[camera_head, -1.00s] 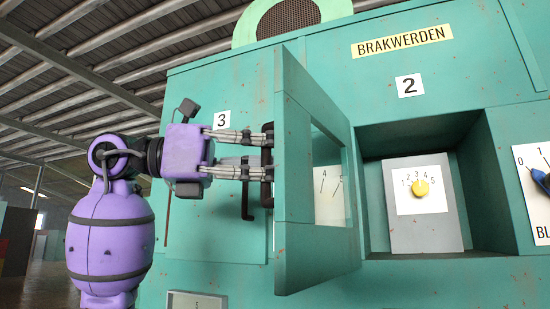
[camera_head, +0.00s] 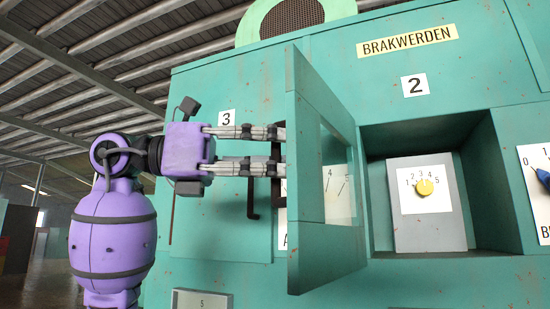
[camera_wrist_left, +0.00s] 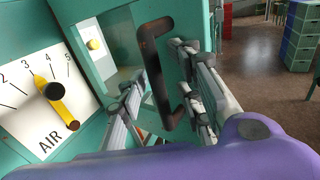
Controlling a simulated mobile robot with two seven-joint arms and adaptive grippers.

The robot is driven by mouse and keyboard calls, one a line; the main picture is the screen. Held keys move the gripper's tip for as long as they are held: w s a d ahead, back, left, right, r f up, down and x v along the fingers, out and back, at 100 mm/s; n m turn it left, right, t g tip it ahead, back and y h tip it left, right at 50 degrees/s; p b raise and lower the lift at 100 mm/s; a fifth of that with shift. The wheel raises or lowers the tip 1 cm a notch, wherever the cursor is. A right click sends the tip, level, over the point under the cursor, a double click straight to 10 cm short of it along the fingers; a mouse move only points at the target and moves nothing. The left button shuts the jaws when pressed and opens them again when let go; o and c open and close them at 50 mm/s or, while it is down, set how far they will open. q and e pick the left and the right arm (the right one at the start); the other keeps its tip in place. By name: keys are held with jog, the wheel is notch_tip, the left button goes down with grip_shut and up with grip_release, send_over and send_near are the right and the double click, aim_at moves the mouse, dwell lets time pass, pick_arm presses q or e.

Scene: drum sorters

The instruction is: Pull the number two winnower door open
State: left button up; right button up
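The number two winnower door (camera_head: 328,255) stands swung out to the left of the recess under the "2" label (camera_head: 414,85), its window facing me. Its dark handle (camera_wrist_left: 158,75) is on the far face, partly hidden by the door edge in the head view. My left gripper (camera_head: 277,150) is at the handle. In the left wrist view its fingers (camera_wrist_left: 160,95) stand apart on either side of the handle bar, with gaps visible. I cannot see firm contact. My right gripper is not in view.
The recess holds a grey box with a yellow knob (camera_head: 424,187). Beside the door is an AIR dial (camera_wrist_left: 52,90). Another dark handle (camera_head: 252,190) is on the panel under the "3" label (camera_head: 227,117). Open floor (camera_wrist_left: 255,60) shows beyond the door in the wrist view.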

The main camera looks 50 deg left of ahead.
pick_arm(q)
jog(key=shift+w, duration=0.25)
jog(key=v, duration=1.2)
